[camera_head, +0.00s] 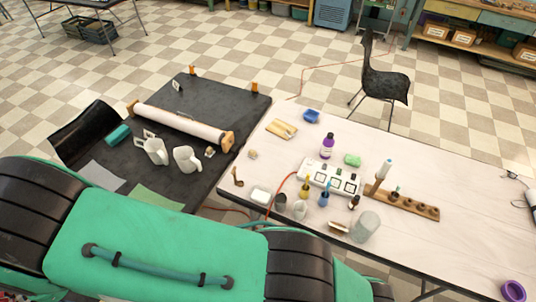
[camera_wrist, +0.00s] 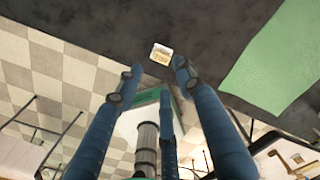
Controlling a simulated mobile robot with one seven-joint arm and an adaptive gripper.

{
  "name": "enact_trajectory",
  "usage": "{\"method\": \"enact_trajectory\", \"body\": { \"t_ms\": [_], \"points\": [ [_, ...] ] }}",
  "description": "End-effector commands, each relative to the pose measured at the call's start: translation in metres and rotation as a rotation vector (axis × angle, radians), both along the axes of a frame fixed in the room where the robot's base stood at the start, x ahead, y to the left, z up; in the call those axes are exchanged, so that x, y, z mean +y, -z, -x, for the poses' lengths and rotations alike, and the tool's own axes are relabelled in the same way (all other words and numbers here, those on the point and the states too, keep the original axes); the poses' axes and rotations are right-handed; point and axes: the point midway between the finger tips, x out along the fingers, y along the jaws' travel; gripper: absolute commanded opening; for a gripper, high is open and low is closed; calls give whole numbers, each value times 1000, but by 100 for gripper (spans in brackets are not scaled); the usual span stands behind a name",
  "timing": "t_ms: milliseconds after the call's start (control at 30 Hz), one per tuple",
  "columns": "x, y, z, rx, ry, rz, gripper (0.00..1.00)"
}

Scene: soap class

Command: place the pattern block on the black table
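A small pale block with a tan patterned face (camera_wrist: 161,54), which looks like the pattern block, shows against a dark surface in the wrist view. My gripper (camera_wrist: 156,68) has blue fingers spread apart, with the block just past the gap between their tips. I see no finger touching it. I cannot tell whether the dark surface is the black table's top. The black table (camera_head: 224,92) is at the left in the head view. A small light block (camera_head: 210,152) lies on it beside the mugs; I cannot tell if it is the same one. My gripper is not visible in the head view.
The white table (camera_head: 440,165) to the right holds bottles and a wooden rack (camera_head: 405,201). A black chair (camera_head: 385,85) stands behind.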

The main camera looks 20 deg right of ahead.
Motion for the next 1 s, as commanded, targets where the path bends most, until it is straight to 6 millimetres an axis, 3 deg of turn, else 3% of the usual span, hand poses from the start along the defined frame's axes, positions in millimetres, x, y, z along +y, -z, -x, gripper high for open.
{"method": "enact_trajectory", "body": {
  "t_ms": [167,367,700,1000],
  "points": [
    [-16,-31,-24,-9,-30,-17,38],
    [-58,-93,-70,-32,-107,-43,38],
    [-169,-211,-140,-97,-280,-81,38],
    [-283,-298,-169,-170,-432,-87,38]
  ]
}}
